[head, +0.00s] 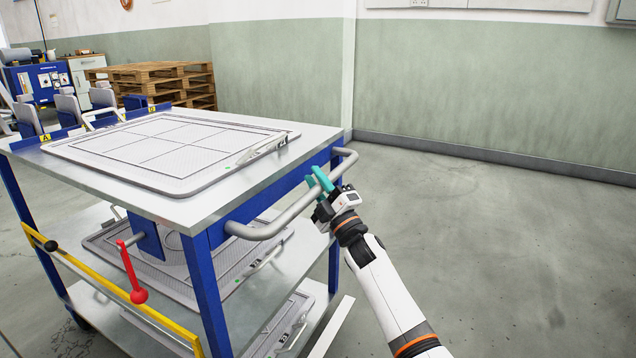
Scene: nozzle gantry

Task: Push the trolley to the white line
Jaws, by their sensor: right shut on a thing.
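The trolley (208,262) has a blue frame and metal shelves and fills the left and middle of the head view. A grey tubular push handle (262,228) runs along its right side. My right gripper (318,183), with teal fingers, is shut on the handle's far half. My left gripper is not in view. A short white strip (333,325), which looks like part of a white line, shows on the floor just right of the trolley's lower shelf. The rest of it is hidden or out of frame.
A flat framed tray (70,149) lies on the trolley's top, with more trays below. A yellow bar (110,290) and a red-knobbed lever (131,275) stand at the near left. Wooden pallets (165,75) are stacked behind. The floor (490,240) at right is clear up to the wall.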

